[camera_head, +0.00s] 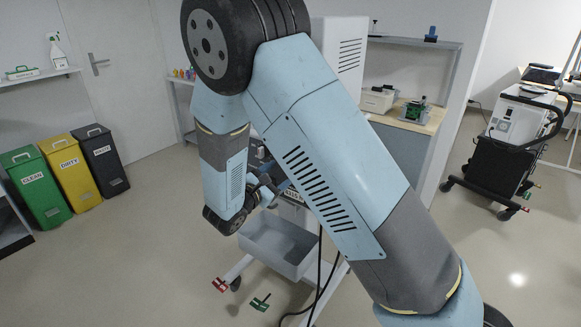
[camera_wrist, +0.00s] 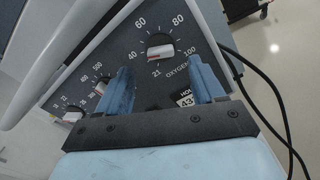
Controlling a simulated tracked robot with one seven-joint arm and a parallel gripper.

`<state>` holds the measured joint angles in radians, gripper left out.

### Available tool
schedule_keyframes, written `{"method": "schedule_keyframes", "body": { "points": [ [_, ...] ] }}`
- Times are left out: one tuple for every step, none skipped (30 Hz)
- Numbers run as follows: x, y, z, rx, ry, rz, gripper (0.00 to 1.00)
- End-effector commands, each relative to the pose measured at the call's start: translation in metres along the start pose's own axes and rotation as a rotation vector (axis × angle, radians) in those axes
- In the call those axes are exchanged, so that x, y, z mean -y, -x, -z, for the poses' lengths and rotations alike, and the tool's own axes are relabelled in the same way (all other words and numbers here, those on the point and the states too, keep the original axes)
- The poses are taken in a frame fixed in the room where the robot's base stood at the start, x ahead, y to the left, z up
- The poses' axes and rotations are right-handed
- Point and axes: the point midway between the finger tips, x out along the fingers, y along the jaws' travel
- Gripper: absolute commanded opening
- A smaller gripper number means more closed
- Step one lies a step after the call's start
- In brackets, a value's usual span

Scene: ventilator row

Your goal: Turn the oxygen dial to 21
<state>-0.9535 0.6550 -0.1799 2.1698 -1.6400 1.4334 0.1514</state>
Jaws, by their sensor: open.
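The oxygen dial (camera_wrist: 160,47) is a round dark knob with a white and red bar on the ventilator panel (camera_wrist: 130,58). Its scale reads 21, 40, 60, 80 and 100, with 21 at the lower left. The bar lies nearly level; I cannot tell which mark it points to. My gripper (camera_wrist: 161,72) is open, its two blue fingers apart on either side below the dial, with nothing between them. Whether the fingers touch the panel is unclear. In the head view my arm hides most of the ventilator, and the dial is not visible.
Other dials (camera_wrist: 74,116) sit at the panel's left, by a white rail (camera_wrist: 65,55). Dark cables (camera_wrist: 265,110) hang at the right. The head view shows a grey tray (camera_head: 266,250) on a wheeled stand, bins (camera_head: 40,190) at left and a cart (camera_head: 500,150) at right.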

Motion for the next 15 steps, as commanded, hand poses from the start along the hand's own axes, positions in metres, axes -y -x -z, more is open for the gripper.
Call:
{"method": "schedule_keyframes", "body": {
  "points": [
    [0.001,-0.010,-0.001,0.003,0.000,0.003,0.68],
    [0.001,-0.015,-0.001,0.003,0.000,0.003,0.68],
    [0.001,-0.022,0.000,0.002,0.000,0.003,0.68],
    [0.001,-0.027,0.000,0.001,0.000,0.003,0.68],
    [0.001,-0.032,0.000,0.002,0.000,0.004,0.68],
    [0.001,-0.038,-0.001,0.003,0.000,0.003,0.68],
    [0.001,-0.042,-0.001,0.002,0.000,0.003,0.68],
    [0.001,-0.045,-0.001,0.002,0.000,0.003,0.68],
    [0.001,-0.050,0.000,0.001,-0.001,0.003,0.68],
    [0.001,-0.053,0.000,0.001,-0.001,0.003,0.68],
    [0.001,-0.055,0.000,0.000,-0.001,0.002,0.68],
    [0.001,-0.059,0.000,0.001,-0.001,0.002,0.68],
    [0.001,-0.061,-0.001,0.001,-0.001,0.002,0.68],
    [0.001,-0.062,-0.001,0.001,-0.001,0.002,0.68],
    [0.001,-0.064,-0.001,0.002,-0.001,0.003,0.68]
  ]
}}
